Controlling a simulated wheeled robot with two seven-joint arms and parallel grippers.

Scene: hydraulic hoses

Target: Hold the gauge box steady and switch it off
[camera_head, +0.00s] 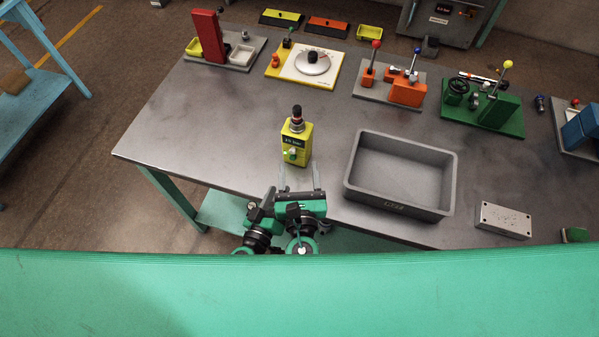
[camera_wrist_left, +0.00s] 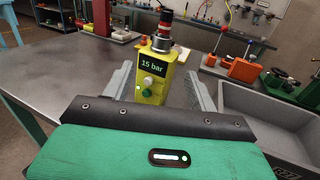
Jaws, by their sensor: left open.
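The gauge box (camera_head: 297,143) is a yellow upright block on the table near its front edge. A dark and red fitting stands on its top. In the left wrist view the gauge box (camera_wrist_left: 151,85) shows a display reading "15 bar", a white round knob or button and a small green one below it. My left gripper (camera_head: 299,178) is open just in front of the box, its two fingers pointing toward it. In the left wrist view the fingers (camera_wrist_left: 160,88) stand apart to either side of the box's lower part; no contact is visible. My right gripper is not in view.
A grey open bin (camera_head: 453,185) stands close to the right of the gauge box, and a light grey block (camera_head: 503,220) lies farther right. Several fixtures with levers line the back, including a green one (camera_head: 497,112). The table (camera_head: 215,140) is clear left of the box.

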